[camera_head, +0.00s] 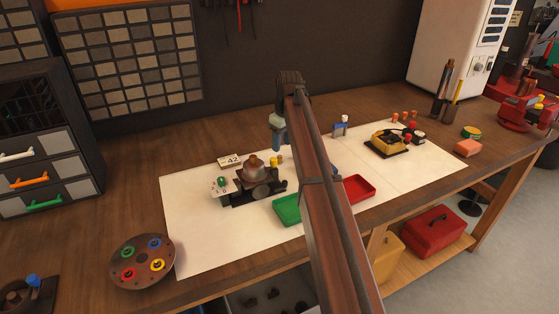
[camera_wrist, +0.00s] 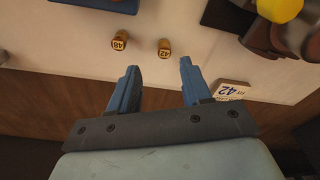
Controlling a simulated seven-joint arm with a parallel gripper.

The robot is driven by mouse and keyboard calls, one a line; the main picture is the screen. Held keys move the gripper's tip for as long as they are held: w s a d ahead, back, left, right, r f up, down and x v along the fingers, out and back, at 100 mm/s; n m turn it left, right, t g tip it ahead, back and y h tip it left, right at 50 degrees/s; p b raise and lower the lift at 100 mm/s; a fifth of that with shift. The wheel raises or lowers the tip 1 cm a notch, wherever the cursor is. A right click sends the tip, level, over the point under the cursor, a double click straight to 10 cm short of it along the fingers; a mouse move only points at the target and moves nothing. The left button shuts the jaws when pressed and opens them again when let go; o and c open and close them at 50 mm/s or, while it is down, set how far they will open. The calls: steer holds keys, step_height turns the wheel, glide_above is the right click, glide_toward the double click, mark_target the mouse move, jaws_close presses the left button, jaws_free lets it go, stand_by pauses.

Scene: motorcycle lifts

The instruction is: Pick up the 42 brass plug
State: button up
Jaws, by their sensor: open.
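The 42 brass plug (camera_wrist: 164,48) stands on the pale mat in the wrist view, its number showing on its end. A similar brass plug marked 48 (camera_wrist: 119,40) stands to its left. My gripper (camera_wrist: 158,66) is open and empty, with its two blue fingers spread. In the picture the 42 plug lies just past the fingertips, between their lines and nearer the right finger; nothing touches it. In the head view my arm hides much of this area, and I cannot make out the numbered plugs there.
A 42 tag (camera_wrist: 231,90) lies by the right finger. A dark fixture with a copper-coloured dome (camera_head: 253,167) stands on the mat. A green tray (camera_head: 287,210) and a red tray (camera_head: 358,187) flank my arm. A round dish (camera_head: 142,262) holds coloured pieces.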

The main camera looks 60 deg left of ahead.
mark_target(280, 156)
steer(key=shift+s+f, duration=0.2)
steer(key=shift+f, duration=1.3)
steer(key=shift+s+f, duration=0.15)
steer(key=shift+f, duration=1.3)
steer(key=shift+c, duration=0.4)
jaws_close()
